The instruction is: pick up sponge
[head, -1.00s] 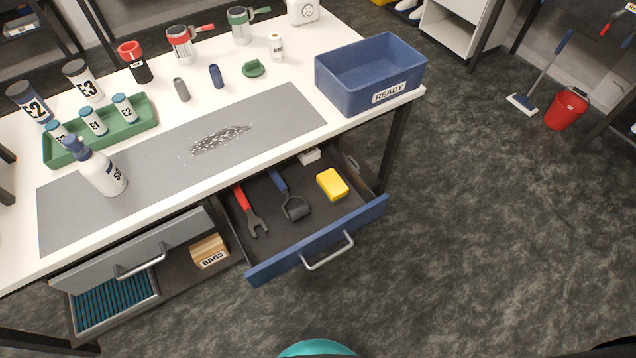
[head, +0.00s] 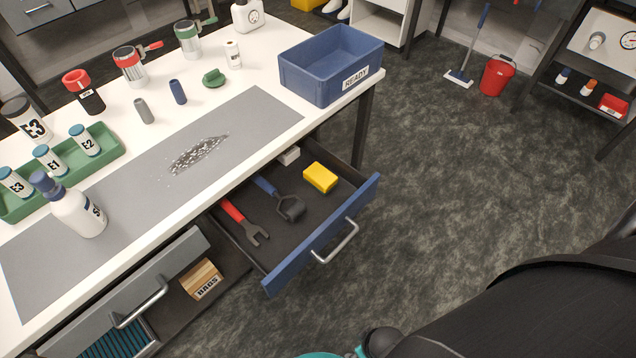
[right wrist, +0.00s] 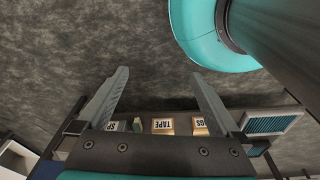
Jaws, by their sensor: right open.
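The yellow sponge (head: 320,177) lies in the open blue-fronted drawer (head: 322,240), near its far right corner. Beyond the fingers are grey floor and labelled boxes; I cannot make out the sponge there. In the head view a dark arm link of mine fills the lower right, but no gripper shows. My left gripper is in neither view.
The white bench (head: 120,108) stands above the drawer, with a blue READY bin (head: 322,88) at its right end. A grey-fronted drawer (head: 130,285) is also open to the left, near a BAGS box (head: 202,280). Floor to the right is clear up to a red bucket (head: 497,76).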

